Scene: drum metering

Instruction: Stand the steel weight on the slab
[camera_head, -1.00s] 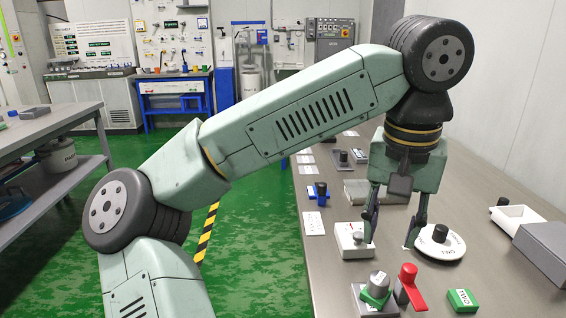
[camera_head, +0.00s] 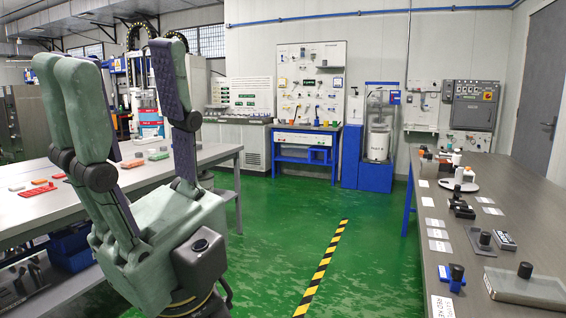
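A flat grey slab (camera_head: 508,287) lies on the right bench near the bottom right of the head view.
The right bench (camera_head: 545,225) also holds a blue block with a dark knob (camera_head: 453,277), a grey plate with a knob (camera_head: 485,240), and a white disc (camera_head: 462,186) farther back. A left table (camera_head: 215,152) stands behind my gripper. Green floor lies open between them.

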